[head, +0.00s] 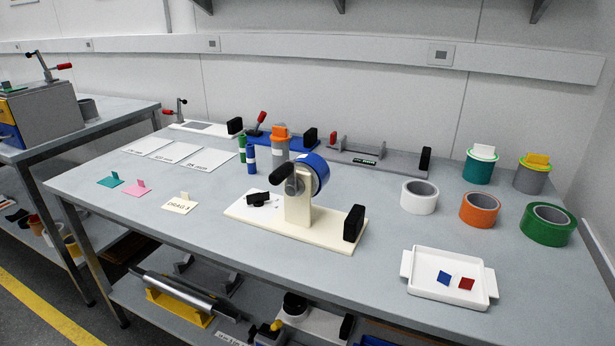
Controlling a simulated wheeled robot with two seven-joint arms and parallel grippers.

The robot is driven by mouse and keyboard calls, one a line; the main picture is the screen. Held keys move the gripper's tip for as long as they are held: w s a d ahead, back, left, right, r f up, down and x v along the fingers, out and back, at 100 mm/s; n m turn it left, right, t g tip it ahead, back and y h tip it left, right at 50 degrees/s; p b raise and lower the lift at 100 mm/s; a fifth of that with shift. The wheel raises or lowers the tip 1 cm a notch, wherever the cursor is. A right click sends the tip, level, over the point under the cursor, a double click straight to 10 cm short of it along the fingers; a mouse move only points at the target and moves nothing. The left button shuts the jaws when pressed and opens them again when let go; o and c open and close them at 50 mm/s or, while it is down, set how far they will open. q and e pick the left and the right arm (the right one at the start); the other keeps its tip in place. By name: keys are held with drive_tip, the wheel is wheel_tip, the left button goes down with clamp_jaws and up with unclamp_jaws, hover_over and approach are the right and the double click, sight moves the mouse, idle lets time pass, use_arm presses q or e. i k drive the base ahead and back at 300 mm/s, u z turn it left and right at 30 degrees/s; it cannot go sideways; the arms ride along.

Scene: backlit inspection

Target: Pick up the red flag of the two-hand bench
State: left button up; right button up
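A small red flag (466,284) lies in a white tray (422,290) with side handles at the right front of the grey bench (370,260). It looks like a small flat square. A similar blue flag (444,278) lies just left of it in the same tray, apart from it. Neither of my grippers is in view.
A cream tape stand (298,208) with a blue roll is left of the tray. White (419,197), orange (479,209) and green (547,224) tape rolls stand behind the tray. Lidded canisters (480,166) stand farther back. Bench surface between stand and tray is clear.

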sight(465, 283)
drive_tip(key=k, duration=0.5)
drive_tip(key=u, duration=1.5)
drive_tip(key=i, duration=1.2)
drive_tip(key=z, duration=2.45)
drive_tip(key=i, duration=0.5)
drive_tip(key=u, duration=0.05)
